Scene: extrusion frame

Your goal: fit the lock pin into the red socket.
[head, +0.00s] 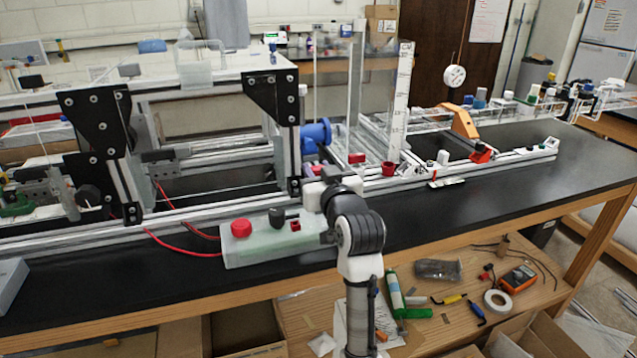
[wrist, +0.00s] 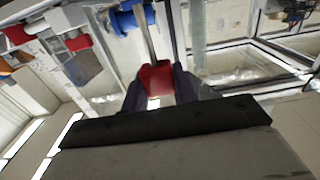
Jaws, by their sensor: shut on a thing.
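My gripper (wrist: 155,88) is shut on a red piece (wrist: 155,76), which I take to be the lock pin's head. A thin grey rod runs up from it in the wrist view, but I cannot tell whether it belongs to the pin. In the head view my wrist hides most of the gripper, beside the front rail of the frame. A small red cup-like piece (head: 388,169) stands on that rail to the right of the gripper, and a red block (head: 357,158) lies behind it. I cannot tell for sure which is the red socket.
A pale control box (head: 260,250) with a red button (head: 241,228) and black knob (head: 277,217) stands left of my arm. Black bracket plates (head: 272,97) and a blue cylinder (head: 316,133) rise near the gripper. The black bench top (head: 470,210) is clear at front right.

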